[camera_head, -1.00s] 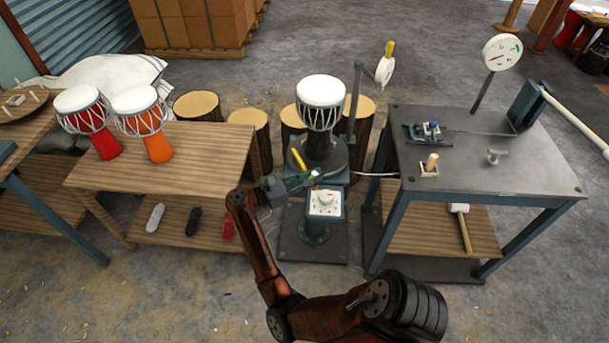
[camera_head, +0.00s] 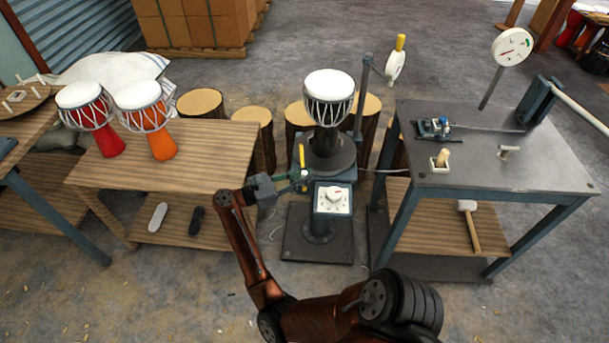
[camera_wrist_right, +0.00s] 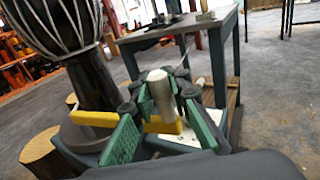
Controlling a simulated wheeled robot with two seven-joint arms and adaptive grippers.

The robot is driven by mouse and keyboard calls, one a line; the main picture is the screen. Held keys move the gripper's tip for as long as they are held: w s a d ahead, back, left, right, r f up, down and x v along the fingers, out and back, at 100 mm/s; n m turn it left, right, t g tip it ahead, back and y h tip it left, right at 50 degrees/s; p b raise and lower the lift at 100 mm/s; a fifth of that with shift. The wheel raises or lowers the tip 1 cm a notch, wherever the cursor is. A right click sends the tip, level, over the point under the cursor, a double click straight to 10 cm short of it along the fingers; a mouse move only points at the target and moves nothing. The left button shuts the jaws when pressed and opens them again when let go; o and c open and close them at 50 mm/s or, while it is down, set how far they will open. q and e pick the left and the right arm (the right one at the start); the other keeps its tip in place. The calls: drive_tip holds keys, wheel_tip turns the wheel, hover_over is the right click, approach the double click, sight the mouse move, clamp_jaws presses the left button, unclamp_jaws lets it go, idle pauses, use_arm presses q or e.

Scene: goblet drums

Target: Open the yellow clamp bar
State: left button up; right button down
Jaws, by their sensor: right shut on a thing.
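The yellow clamp bar (camera_head: 302,155) stands on the drum stand, at the front left of the drum's base. In the right wrist view the yellow bar (camera_wrist_right: 95,118) runs across the picture behind my green fingers. My right gripper (camera_head: 303,176) is at the bar. In the wrist view its fingers (camera_wrist_right: 162,100) are shut on a pale rounded knob (camera_wrist_right: 160,88) that rises in front of the bar. The fingers hide where knob and bar meet. A goblet drum with a white head (camera_head: 329,85) stands upright on the stand. My left gripper is not in view.
A white dial box (camera_head: 333,198) sits on the stand just below my right gripper. A grey metal table (camera_head: 480,170) with small fixtures stands at the right. A wooden table (camera_head: 205,150) with two drums stands at the left. A post rises behind the stand.

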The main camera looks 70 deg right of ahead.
drive_tip(key=c, duration=1.9)
unclamp_jaws()
drive_tip(key=shift+w+a, duration=0.1)
drive_tip(key=v, duration=1.2)
